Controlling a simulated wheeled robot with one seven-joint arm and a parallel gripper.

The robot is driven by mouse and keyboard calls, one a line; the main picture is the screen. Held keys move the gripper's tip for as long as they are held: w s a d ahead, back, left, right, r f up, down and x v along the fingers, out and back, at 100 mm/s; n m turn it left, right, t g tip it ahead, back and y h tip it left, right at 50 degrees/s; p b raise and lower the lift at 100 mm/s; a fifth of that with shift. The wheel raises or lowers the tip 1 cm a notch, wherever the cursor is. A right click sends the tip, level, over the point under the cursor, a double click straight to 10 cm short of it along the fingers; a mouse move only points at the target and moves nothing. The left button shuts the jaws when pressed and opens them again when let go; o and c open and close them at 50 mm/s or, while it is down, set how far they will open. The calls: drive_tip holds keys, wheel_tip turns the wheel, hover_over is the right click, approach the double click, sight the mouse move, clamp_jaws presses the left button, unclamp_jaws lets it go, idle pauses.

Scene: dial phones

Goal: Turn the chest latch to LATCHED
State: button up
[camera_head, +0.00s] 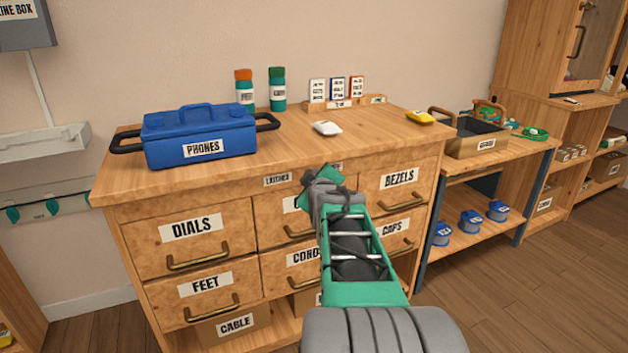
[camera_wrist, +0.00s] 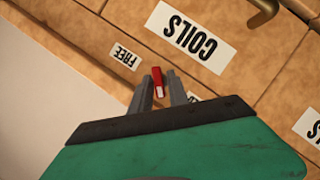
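The red chest latch (camera_wrist: 157,80) shows in the wrist view on the wooden strip above the COILS drawer; its lower end in that view is white. A FREE label (camera_wrist: 123,57) lies to its left, and another label is mostly hidden behind the right finger. My gripper (camera_wrist: 160,78) is open, one finger on each side of the latch; I cannot tell whether either touches it. In the head view my gripper (camera_head: 322,178) is at the chest's (camera_head: 145,206) top front strip and hides the latch. A small label (camera_head: 278,180), seemingly LATCHED, shows left of it.
A blue PHONES case (camera_head: 198,135), two bottles (camera_head: 277,90), a card rack (camera_head: 345,103), a white piece (camera_head: 326,128) and a yellow piece (camera_head: 420,116) stand on the chest top. Drawer handles (camera_head: 201,257) stick out below. A shelf unit (camera_head: 497,190) stands to the right.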

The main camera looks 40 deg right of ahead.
drive_tip(key=shift+o, duration=1.1)
drive_tip(key=shift+s+r, duration=0.1)
drive_tip(key=shift+s, duration=0.05)
drive_tip(key=p+v, duration=0.2)
drive_tip(key=v, duration=0.5)
drive_tip(key=shift+s+a, duration=0.15)
drive_tip(key=shift+a, duration=0.05)
drive_tip(key=shift+r, duration=0.1)
